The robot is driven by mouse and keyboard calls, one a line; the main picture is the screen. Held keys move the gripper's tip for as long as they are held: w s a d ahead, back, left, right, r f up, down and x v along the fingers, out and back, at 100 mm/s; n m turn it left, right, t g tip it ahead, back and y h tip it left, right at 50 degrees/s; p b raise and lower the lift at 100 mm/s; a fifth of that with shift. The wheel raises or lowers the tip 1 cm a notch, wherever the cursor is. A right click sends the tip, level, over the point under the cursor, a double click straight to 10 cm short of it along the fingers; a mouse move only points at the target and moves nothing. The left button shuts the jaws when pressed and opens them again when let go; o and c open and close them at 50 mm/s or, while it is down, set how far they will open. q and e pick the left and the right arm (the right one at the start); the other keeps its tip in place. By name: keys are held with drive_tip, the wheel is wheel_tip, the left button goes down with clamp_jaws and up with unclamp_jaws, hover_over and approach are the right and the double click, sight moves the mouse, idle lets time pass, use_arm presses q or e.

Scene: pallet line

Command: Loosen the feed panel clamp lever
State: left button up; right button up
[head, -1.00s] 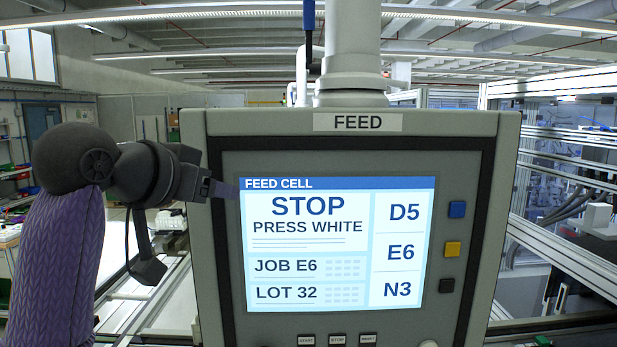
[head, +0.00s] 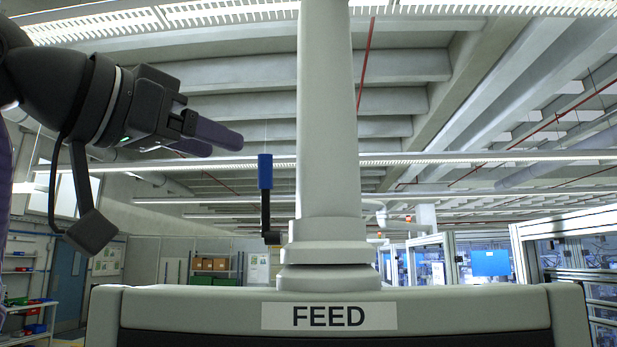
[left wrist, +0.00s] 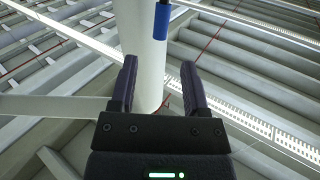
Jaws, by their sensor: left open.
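The clamp lever has a blue grip (head: 265,171) on a black arm that runs down to the left side of the grey post above the feed panel (head: 450,308). The lever stands upright, grip on top. My left gripper (head: 222,140) is open and empty, up and to the left of the blue grip, with its fingers pointing right. In the left wrist view the open fingers (left wrist: 160,88) point toward the post, and the blue grip (left wrist: 161,20) shows beyond them near the top. The gripper appears apart from the lever. My right gripper is not in view.
The thick grey post (head: 328,120) rises from the panel top just right of the lever. Shelves with boxes (head: 212,265) stand far behind at the left. The air left of the lever, below my gripper, looks clear.

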sight(260, 158)
use_arm(q)
drive_tip(key=p+x, duration=0.2)
drive_tip(key=r+p+x, duration=0.1)
drive_tip(key=x, duration=0.1)
drive_tip(key=shift+w+d+p, duration=0.1)
drive_tip(key=shift+w+p, duration=0.05)
drive_tip(key=shift+p, duration=0.2)
drive_tip(key=x, duration=0.1)
drive_tip(key=p+x, duration=0.1)
drive_tip(key=x, duration=0.2)
drive_tip(key=shift+w+f, duration=0.1)
drive_tip(key=shift+f, duration=0.2)
drive_tip(key=shift+s, duration=0.25)
drive_tip(key=shift+w, duration=0.15)
drive_tip(key=c, duration=0.6)
clamp_jaws()
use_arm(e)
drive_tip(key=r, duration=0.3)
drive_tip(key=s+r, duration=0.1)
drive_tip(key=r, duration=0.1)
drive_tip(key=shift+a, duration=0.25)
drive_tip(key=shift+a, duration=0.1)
